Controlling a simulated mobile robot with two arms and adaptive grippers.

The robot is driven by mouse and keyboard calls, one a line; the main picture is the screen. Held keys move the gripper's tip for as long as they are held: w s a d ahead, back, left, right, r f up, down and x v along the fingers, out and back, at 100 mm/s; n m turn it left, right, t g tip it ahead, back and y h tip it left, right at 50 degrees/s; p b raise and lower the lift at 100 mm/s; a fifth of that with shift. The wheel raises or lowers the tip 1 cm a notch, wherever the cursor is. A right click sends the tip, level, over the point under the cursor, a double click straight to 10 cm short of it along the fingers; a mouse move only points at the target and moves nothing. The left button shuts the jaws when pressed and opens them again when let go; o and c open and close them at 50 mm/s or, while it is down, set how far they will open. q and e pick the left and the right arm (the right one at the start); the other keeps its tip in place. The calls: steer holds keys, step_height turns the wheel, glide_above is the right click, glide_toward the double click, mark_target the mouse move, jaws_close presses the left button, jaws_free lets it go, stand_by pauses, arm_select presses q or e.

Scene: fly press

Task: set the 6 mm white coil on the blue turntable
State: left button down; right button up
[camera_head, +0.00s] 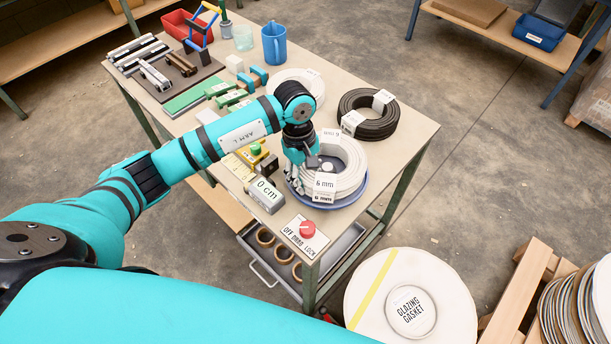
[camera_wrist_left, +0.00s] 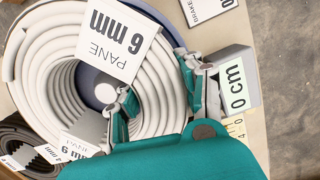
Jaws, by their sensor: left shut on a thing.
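The white coil (camera_head: 346,160) with a 6 mm label is at the front right of the table, over the blue turntable (camera_head: 346,203). The turntable's rim shows at the coil's front edge. In the wrist view the coil (camera_wrist_left: 38,75) surrounds a pale round knob (camera_wrist_left: 106,93) on the turntable (camera_wrist_left: 88,76). I cannot tell whether the coil rests fully on it. My left gripper (camera_head: 297,178) is shut on the coil's side wall, one finger inside the hole and one outside, as the wrist view shows (camera_wrist_left: 160,95). My right gripper is not in view.
A black coil (camera_head: 369,114) and another white coil (camera_head: 307,80) lie behind. A grey 0 cm block (camera_head: 265,195) and a red knob (camera_head: 307,229) stand near the turntable. A blue mug (camera_head: 274,44) is at the back. A big gasket reel (camera_head: 370,300) stands off the table's front.

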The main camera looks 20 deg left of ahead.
arm_select(q)
steer(key=shift+r, duration=0.1)
stand_by(0.4)
steer(key=shift+b, duration=0.3)
steer(key=shift+f+b, duration=0.5)
steer(key=shift+b, duration=0.05)
stand_by(0.4)
steer(key=c, duration=1.2)
jaws_free()
steer(key=shift+o, duration=0.4)
steer(key=shift+s+f, duration=0.1)
steer(key=shift+w+a+r+p, duration=0.15)
steer(key=shift+r+p, duration=0.4)
steer(key=shift+r, duration=0.6)
steer(key=shift+w+a+r+p, duration=0.15)
steer(key=shift+r+p, duration=0.4)
steer(key=shift+r, duration=0.65)
steer(key=shift+a+r+p, duration=0.15)
steer(key=shift+r+p, duration=0.4)
steer(key=shift+r, duration=0.6)
steer(key=shift+w+a+r+p, duration=0.15)
steer(key=shift+r+p, duration=0.25)
steer(key=shift+r, duration=0.6)
steer(key=shift+s+a+r+p, duration=0.15)
steer(key=shift+r+p, duration=0.25)
steer(key=shift+r, duration=0.6)
steer(key=shift+w, duration=0.1)
